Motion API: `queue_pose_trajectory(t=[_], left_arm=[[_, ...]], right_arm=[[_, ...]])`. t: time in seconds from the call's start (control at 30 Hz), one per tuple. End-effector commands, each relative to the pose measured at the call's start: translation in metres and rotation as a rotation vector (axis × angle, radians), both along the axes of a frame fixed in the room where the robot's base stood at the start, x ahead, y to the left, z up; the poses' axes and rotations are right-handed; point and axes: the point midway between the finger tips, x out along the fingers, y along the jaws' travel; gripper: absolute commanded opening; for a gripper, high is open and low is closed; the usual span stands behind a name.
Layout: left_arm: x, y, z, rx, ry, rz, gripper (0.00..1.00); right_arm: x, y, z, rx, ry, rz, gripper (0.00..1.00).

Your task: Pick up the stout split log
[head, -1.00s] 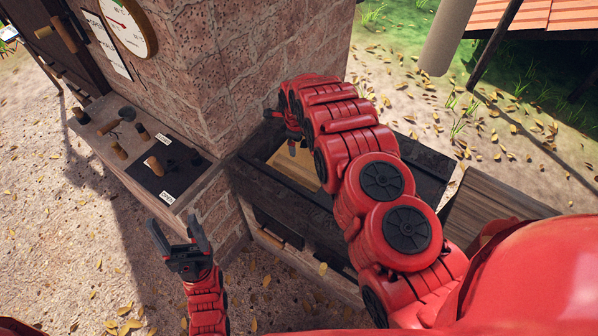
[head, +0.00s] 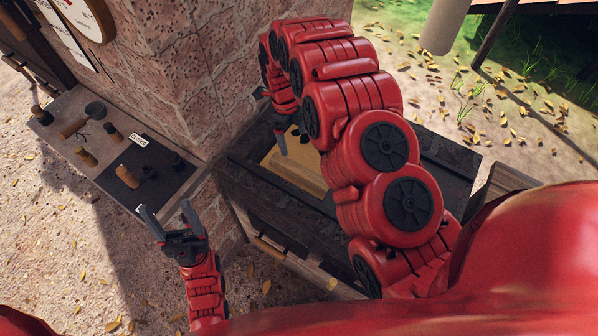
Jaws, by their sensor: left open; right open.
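I cannot tell for sure which piece is the stout split log. Several short brown and dark pieces lie on the stone ledge at left, among them a brown piece (head: 72,128) and another brown piece (head: 127,176) on a black mat. My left gripper (head: 166,212) is open and empty, pointing up in front of the ledge's near end, apart from the pieces. My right gripper (head: 291,137) is open over the dark wooden trough (head: 240,180), above a pale wooden board (head: 295,172). Its arm hides part of the trough.
A brick pillar (head: 200,75) stands behind the ledge (head: 75,100), with a round gauge (head: 90,15) on it. A brown bar (head: 268,247) sits at the trough's front. A grey post (head: 446,25) hangs at the upper right. The leaf-strewn ground (head: 50,230) at left is open.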

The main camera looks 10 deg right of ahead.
Motion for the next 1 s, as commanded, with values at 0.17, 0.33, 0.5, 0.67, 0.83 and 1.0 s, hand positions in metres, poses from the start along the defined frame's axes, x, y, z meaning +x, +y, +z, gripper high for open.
queue_pose_trajectory(t=[0.17,0.33,0.5,0.67,0.83,1.0], left_arm=[[0.0,0.0,-0.024,0.0,0.0,0.0,0.68],[0.0,0.0,-0.053,0.0,0.0,0.0,0.68],[0.0,0.0,-0.044,0.0,-0.001,0.0,0.68],[0.0,0.0,-0.04,0.0,0.0,0.0,0.68],[0.0,0.0,-0.037,0.0,0.0,0.0,0.68],[0.0,0.0,-0.029,0.0,0.0,0.0,0.68]], right_arm=[[-0.002,-0.002,-0.027,-0.001,0.002,0.0,1.0],[-0.007,-0.005,-0.063,-0.001,0.006,0.001,1.0],[-0.009,-0.008,-0.089,-0.001,0.003,0.0,1.0],[-0.011,-0.01,-0.113,-0.001,0.002,0.001,1.0],[-0.012,-0.012,-0.122,-0.001,0.001,0.001,1.0],[-0.016,-0.016,-0.135,0.0,0.003,-0.001,1.0]])
